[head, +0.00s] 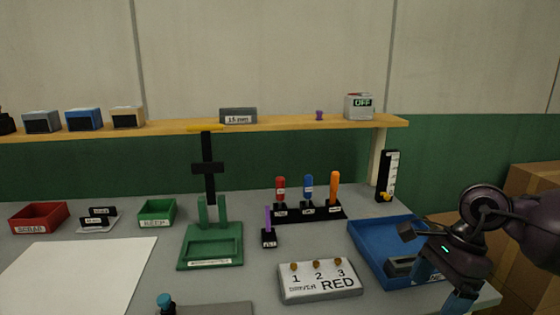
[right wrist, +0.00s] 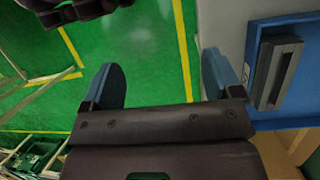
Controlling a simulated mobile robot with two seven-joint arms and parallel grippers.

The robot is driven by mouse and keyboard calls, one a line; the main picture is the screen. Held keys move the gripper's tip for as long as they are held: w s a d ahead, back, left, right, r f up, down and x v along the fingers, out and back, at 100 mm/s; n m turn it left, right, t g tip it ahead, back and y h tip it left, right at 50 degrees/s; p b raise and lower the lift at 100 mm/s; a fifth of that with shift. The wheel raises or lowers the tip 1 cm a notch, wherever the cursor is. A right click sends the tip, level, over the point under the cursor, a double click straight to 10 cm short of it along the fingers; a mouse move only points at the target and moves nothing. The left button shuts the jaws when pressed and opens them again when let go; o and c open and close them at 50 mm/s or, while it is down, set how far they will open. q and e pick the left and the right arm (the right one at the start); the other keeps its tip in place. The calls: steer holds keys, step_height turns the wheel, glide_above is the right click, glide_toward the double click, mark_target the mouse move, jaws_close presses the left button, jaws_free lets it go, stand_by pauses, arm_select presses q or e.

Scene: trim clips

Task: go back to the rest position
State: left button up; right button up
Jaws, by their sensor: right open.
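My right gripper (head: 441,287) is at the lower right of the head view, by the front right part of the blue tray (head: 365,245). Its two blue fingers are apart, and in the right wrist view the gap of the right gripper (right wrist: 160,78) is empty, with green floor below. A dark grey block (head: 398,266) lies in the tray; in the right wrist view the grey block (right wrist: 278,73) is to the right of the fingers, apart from them. My left gripper is not in view.
A shelf (head: 285,127) runs behind. Cardboard boxes (head: 530,187) stand at right.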

steer(key=s+a+f+m+t+y+p, duration=0.1)
steer(key=s+a+f+m+t+y, duration=0.15)
steer(key=a+m+y, duration=0.5)
steer(key=s+a+f+m+t+y, duration=0.2)
steer(key=a+m+t+y, duration=0.2)
steer(key=a+m+y, duration=0.4)
steer(key=s+d+f+m+t+h, duration=0.1)
steer(key=d+f+m+t+h, duration=0.4)
steer(key=m, duration=0.8)
steer(key=s+d+f+m+t+h, duration=0.1)
steer(key=d+f+m+t+h, duration=0.3)
steer(key=f+m+t+h, duration=0.55)
steer(key=s+d+f+m+g+h, duration=0.2)
steer(key=s+f+m+g, duration=0.2)
steer(key=s+m, duration=0.2)
steer(key=s+d+f+m+g+h+p, duration=0.1)
steer(key=s+d+f+m+g+h, duration=0.1)
steer(key=s+f+m+g, duration=0.3)
steer(key=s+m, duration=0.1)
steer(key=m, duration=0.3)
steer(key=shift+s+f+h, duration=0.25)
steer(key=shift+s+h, duration=0.05)
steer(key=shift+s, duration=0.1)
steer(key=shift+d, duration=0.15)
